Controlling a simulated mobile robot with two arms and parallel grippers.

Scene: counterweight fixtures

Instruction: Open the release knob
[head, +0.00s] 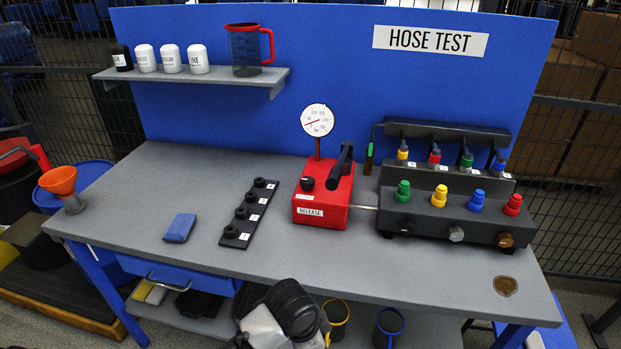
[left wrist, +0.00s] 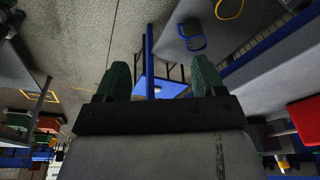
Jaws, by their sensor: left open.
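The release knob (head: 307,183) is a small black knob on the left side of a red pump box (head: 321,211). The box has a white RELEASE label (head: 310,212) on its front, a black lever (head: 340,166) and a round dial gauge (head: 317,120) on a post. In the left wrist view my left gripper (left wrist: 158,82) is open and empty, its two green fingers apart. It is away from the knob, below the table top. At the bottom of the head view a black and grey arm part of mine shows. My right gripper is not seen.
A black strip with several sockets (head: 247,214) and a blue sponge (head: 180,228) lie left of the box. A black manifold (head: 455,215) with coloured fittings stands to the right. A shelf (head: 195,80) holds bottles and a jug. The table's front strip is mostly clear.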

